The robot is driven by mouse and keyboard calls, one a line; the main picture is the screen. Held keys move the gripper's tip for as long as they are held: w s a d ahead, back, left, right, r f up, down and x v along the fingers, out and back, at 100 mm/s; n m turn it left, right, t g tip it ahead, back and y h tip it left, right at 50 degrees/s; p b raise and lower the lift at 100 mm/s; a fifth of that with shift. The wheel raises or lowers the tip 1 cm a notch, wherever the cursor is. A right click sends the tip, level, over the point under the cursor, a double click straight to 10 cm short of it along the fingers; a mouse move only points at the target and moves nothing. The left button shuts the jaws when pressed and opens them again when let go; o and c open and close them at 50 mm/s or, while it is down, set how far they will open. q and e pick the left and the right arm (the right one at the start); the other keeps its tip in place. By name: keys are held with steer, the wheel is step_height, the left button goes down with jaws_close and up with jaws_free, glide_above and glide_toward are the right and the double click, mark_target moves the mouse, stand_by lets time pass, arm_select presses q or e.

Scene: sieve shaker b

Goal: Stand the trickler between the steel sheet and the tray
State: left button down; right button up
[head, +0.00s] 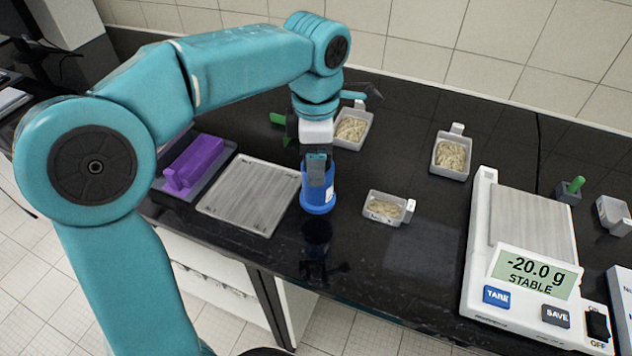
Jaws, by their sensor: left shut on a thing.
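My right gripper is not in view.
More grain trays stand behind, one near my left wrist (352,130) and one farther right (451,156). A purple block (198,163) lies left of the sheet. A scale (530,265) reading -20.0 g stands at right. The bench is clear between near tray and scale.

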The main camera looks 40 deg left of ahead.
arm_select(q)
steer(key=shift+w+f, duration=0.1)
steer(key=shift+f, duration=2.75)
steer(key=shift+a+b, duration=0.1)
steer(key=shift+b, duration=0.2)
steer(key=shift+f, duration=0.2)
steer(key=shift+c, duration=1.1)
jaws_free()
steer(key=shift+r, duration=0.55)
step_height(320, 180, up, 11)
steer(key=shift+f+p, duration=0.1)
steer(key=shift+p, duration=0.8)
steer(key=shift+r, duration=0.3)
